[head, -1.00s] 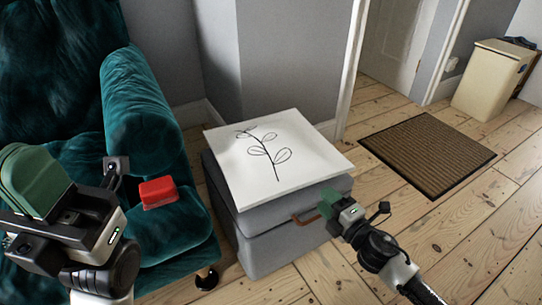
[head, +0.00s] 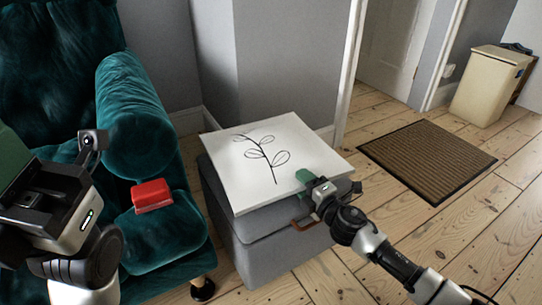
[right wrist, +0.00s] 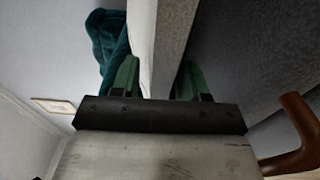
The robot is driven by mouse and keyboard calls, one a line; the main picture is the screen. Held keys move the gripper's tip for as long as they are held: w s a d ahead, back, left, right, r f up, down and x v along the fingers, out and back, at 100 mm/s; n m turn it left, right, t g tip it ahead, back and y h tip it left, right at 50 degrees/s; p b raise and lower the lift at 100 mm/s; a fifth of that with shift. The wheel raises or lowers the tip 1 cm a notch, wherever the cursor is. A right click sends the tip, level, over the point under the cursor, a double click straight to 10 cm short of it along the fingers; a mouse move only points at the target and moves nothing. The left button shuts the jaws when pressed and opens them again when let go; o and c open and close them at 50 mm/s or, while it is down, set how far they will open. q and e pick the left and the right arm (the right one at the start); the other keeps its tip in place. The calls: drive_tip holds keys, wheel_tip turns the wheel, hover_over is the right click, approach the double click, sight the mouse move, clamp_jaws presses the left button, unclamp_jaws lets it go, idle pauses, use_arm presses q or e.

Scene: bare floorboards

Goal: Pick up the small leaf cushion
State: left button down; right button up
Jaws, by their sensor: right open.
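The small leaf cushion (head: 225,160) is white with a dark leaf-sprig drawing. It lies flat on top of a grey storage box (head: 270,262) in the head view. My right gripper (head: 304,178) is open at the cushion's right front edge. In the right wrist view, its two green fingers (right wrist: 157,80) stand apart, with the pale cushion edge (right wrist: 141,45) showing between them. I cannot tell whether they touch it. My left gripper (head: 45,190) is at the left, partly cut off, over the armchair; its jaw opening does not show.
A teal armchair (head: 140,130) with a red object (head: 152,196) on its seat stands left of the box. The box has a brown handle (right wrist: 292,135). A brown doormat (head: 425,160) and a cream bin (head: 490,85) are at the right. Floorboards between are clear.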

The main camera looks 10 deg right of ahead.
clamp_jaws()
drive_tip(key=shift+r, duration=0.1)
drive_tip(key=shift+r, duration=0.15)
